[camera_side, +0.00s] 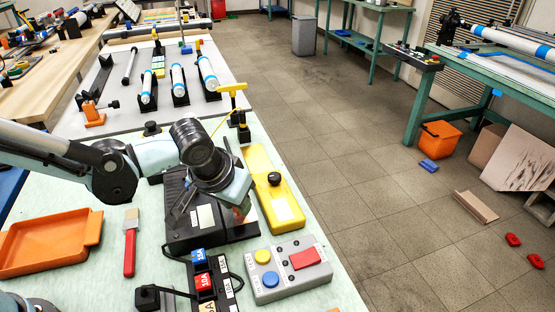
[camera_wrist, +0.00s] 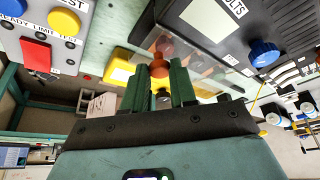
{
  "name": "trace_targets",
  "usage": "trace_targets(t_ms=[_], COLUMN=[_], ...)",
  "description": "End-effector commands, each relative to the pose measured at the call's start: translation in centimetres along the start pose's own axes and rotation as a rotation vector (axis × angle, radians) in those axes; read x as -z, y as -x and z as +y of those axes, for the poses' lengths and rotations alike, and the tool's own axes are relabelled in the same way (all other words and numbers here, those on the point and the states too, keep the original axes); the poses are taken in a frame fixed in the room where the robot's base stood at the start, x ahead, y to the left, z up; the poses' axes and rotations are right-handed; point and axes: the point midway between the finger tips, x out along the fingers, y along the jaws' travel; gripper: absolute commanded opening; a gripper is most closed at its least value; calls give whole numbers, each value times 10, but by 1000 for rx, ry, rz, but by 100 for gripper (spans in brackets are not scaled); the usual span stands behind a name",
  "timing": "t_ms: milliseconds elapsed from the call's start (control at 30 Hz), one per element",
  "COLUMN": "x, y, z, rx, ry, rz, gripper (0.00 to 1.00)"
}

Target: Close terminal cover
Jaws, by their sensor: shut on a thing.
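The terminal cover (camera_wrist: 208,65) is a clear panel with an orange-red knob (camera_wrist: 160,64), seen in the wrist view beside the black instrument (camera_wrist: 222,22) marked VOLTS. My gripper (camera_wrist: 158,80) has its green fingers on either side of the knob and is shut on it. In the side view my gripper (camera_side: 240,206) is low over the right end of the black instrument (camera_side: 190,232). The wrist hides part of the instrument there. The clear panel is hard to see in the side view, and I cannot tell its exact tilt.
A yellow case (camera_side: 268,188) with a black knob stands close on the right. A grey button box (camera_side: 287,270) and a fuse block (camera_side: 208,282) are in front. A red-handled brush (camera_side: 130,245) and an orange tray (camera_side: 45,245) lie left.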

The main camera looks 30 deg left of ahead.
Motion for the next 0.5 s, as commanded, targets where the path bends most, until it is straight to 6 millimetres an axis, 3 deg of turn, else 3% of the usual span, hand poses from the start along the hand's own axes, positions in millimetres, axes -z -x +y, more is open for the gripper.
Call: trace_targets(t_ms=[267, 300, 433, 500], x=[-3, -4, -3, -3], y=[2, 2, 1, 1], z=[4, 4, 4, 3], rx=[-10, -10, -9, -8], ry=[-4, -4, -4, -4], rz=[-8, -8, -7, -7], gripper=[0, 31, 51, 53])
